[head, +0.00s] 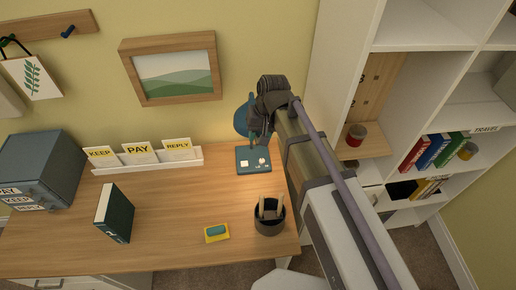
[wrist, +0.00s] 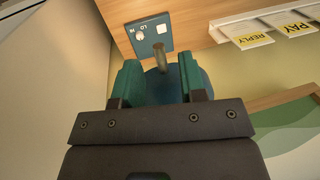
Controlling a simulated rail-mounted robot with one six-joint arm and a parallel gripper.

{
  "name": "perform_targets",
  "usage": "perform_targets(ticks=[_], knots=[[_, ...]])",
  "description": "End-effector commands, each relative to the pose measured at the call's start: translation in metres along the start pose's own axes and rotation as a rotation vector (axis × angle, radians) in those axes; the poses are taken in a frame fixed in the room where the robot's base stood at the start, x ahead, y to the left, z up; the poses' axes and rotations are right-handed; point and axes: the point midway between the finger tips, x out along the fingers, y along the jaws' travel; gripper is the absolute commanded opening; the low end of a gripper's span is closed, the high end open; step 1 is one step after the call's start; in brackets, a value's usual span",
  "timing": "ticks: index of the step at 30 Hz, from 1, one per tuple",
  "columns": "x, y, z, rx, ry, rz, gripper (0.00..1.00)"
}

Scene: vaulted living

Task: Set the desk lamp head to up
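The desk lamp has a flat blue base (head: 253,163) at the back right of the desk, with small light markings on its top. The base also shows in the wrist view (wrist: 150,35), with a short stem (wrist: 159,58) in front of it. The round blue lamp head (head: 241,119) is partly hidden by my gripper (head: 260,132) in the head view. In the wrist view, the lamp head (wrist: 165,88) lies between and behind the two teal fingers of my gripper (wrist: 158,64). The fingers are apart. I cannot tell whether they touch the head, nor its exact tilt.
A letter rack (head: 150,160) with cards stands left of the lamp. A dark book (head: 115,213), a yellow sponge-like item (head: 216,232) and a pen cup (head: 269,217) are on the desk. White shelving (head: 340,70) rises at the right. A framed picture (head: 171,69) hangs behind.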

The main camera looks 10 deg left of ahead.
Motion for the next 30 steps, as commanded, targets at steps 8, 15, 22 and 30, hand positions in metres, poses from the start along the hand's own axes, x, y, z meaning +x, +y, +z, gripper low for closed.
perform_targets(ticks=[8, 15, 22, 30], knots=[[0.0175, 0.0, 0.0, 0.001, 0.0, 0.0, 0.38], [0.017, 0.0, 0.0, 0.001, 0.0, 0.0, 0.25], [0.0171, 0.0, 0.0, 0.001, 0.0, 0.0, 0.03], [0.0171, 0.0, 0.0, 0.001, 0.0, 0.0, 0.0]])
